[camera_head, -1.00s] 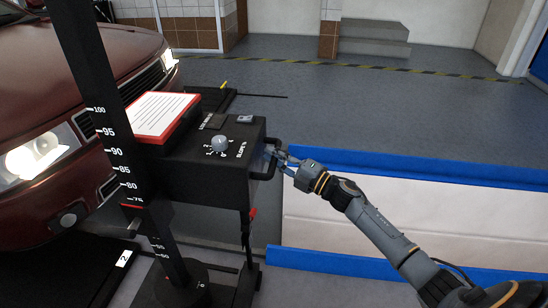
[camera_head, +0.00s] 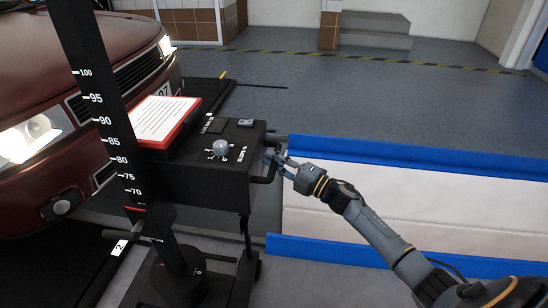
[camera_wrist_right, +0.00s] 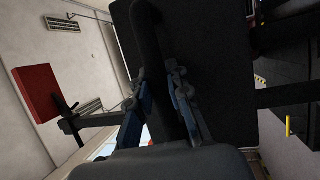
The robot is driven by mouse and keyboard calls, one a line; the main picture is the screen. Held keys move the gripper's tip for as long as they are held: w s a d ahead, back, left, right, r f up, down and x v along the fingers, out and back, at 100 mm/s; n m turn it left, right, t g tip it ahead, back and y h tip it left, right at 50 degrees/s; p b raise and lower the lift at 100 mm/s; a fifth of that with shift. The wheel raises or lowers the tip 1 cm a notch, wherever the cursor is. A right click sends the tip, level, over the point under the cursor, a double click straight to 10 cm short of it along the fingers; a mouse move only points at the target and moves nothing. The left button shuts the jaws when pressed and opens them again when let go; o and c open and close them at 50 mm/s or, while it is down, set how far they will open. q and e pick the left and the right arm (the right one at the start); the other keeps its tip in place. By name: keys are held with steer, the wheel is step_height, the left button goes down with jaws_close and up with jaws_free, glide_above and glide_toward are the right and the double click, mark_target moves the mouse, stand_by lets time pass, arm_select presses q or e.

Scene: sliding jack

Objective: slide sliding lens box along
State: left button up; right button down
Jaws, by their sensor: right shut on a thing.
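The sliding lens box (camera_head: 200,180) is a black box with a grey knob and small panels on top, mounted on a tall black post with a white number scale. A black handle sticks out of its right side. My right gripper (camera_head: 274,162) is shut on that handle. In the right wrist view the blue-grey fingers of the right gripper (camera_wrist_right: 163,100) lie on both sides of the dark handle bar (camera_wrist_right: 150,35), with the box's black side (camera_wrist_right: 215,80) behind. My left gripper is not in view.
A dark red car (camera_head: 70,90) with lit headlights stands close at the left. A red-framed white sheet (camera_head: 158,118) rests by the post. A white pit with blue edges (camera_head: 400,154) lies at the right. Grey floor behind is open.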

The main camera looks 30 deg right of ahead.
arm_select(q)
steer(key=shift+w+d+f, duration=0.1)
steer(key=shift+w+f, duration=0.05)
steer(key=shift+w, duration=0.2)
arm_select(e)
steer(key=shift+f, duration=0.6)
steer(key=c, duration=1.3)
jaws_free()
steer(key=shift+o, duration=0.2)
steer(key=shift+r, duration=0.1)
steer(key=v, duration=1.2)
